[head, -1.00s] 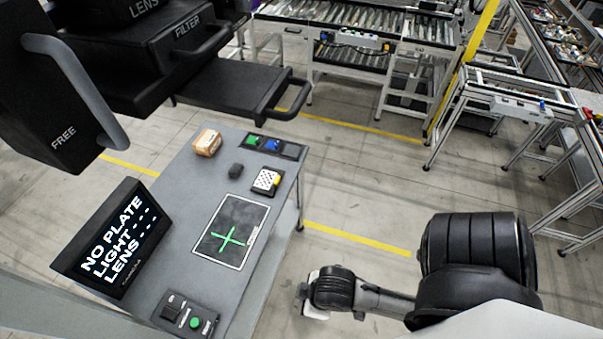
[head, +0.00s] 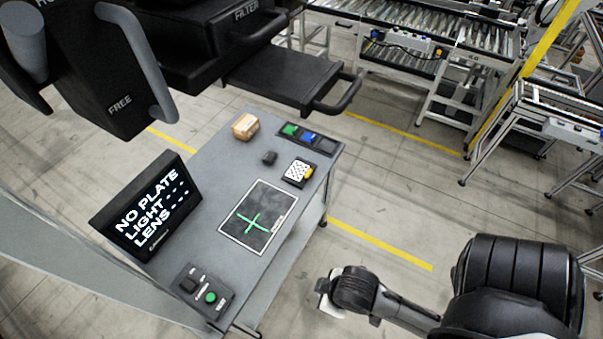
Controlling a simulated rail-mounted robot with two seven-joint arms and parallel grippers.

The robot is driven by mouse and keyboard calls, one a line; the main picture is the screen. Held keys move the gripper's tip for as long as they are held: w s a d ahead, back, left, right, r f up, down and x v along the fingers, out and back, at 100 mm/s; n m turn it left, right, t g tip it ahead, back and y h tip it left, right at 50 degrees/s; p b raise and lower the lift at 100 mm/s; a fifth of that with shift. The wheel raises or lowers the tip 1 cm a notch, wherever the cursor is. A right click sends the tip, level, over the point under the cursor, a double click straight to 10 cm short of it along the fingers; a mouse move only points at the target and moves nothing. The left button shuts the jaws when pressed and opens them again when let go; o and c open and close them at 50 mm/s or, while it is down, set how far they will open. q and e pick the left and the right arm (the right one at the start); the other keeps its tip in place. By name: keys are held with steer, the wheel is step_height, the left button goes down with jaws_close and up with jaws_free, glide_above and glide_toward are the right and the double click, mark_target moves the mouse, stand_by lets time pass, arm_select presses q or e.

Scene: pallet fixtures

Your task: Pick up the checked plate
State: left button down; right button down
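The checked plate (head: 299,171) is a small black-and-white patterned piece with a yellow part at its right edge. It lies on the grey table (head: 214,157) near the right edge, behind the dark mat with the green cross. My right gripper (head: 326,292) is off the table's front right side, well apart from the plate. Its fingers are too small and turned away to tell whether they are open. My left gripper is out of view.
The table also holds a dark mat (head: 278,201), a brown box (head: 244,127), a small dark block (head: 269,158), a tray with green and blue pieces (head: 321,143), a button box (head: 189,285) and a "NO PLATE" display (head: 120,222). Black machinery (head: 110,80) overhangs the left rear.

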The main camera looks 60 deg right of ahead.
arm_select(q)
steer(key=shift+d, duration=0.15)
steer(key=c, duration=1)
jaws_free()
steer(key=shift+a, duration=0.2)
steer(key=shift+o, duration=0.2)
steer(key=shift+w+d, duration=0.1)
